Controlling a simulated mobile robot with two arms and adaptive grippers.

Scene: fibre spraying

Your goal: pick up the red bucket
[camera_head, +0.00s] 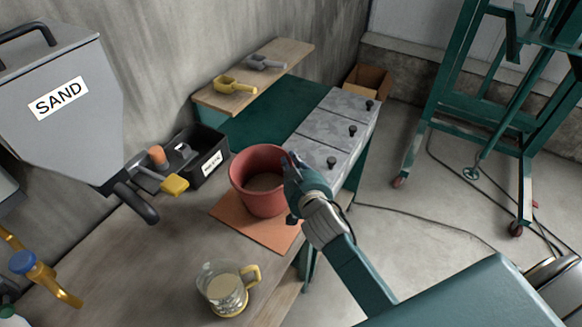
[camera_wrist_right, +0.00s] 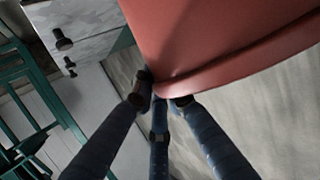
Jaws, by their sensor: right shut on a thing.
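The red bucket (camera_head: 252,194) stands upright over an orange mat (camera_head: 262,236) on the wooden table in the head view. Some sand-coloured material shows inside it. My right gripper (camera_head: 291,172) is at the bucket's right side, shut on its rim. In the right wrist view, the bucket's red wall and rim (camera_wrist_right: 225,45) fill the upper right, and my right gripper's fingers (camera_wrist_right: 160,92) meet at the rim. I cannot tell whether the bucket touches the mat. My left gripper is not in view.
A glass jug (camera_head: 222,288) with a yellow handle stands at the table's front. A black bin (camera_head: 207,160) and a grey SAND hopper (camera_head: 65,100) are to the left. Grey lidded boxes (camera_head: 335,130) stand behind the bucket, and a shelf (camera_head: 290,55) holds scoops. Open floor lies right.

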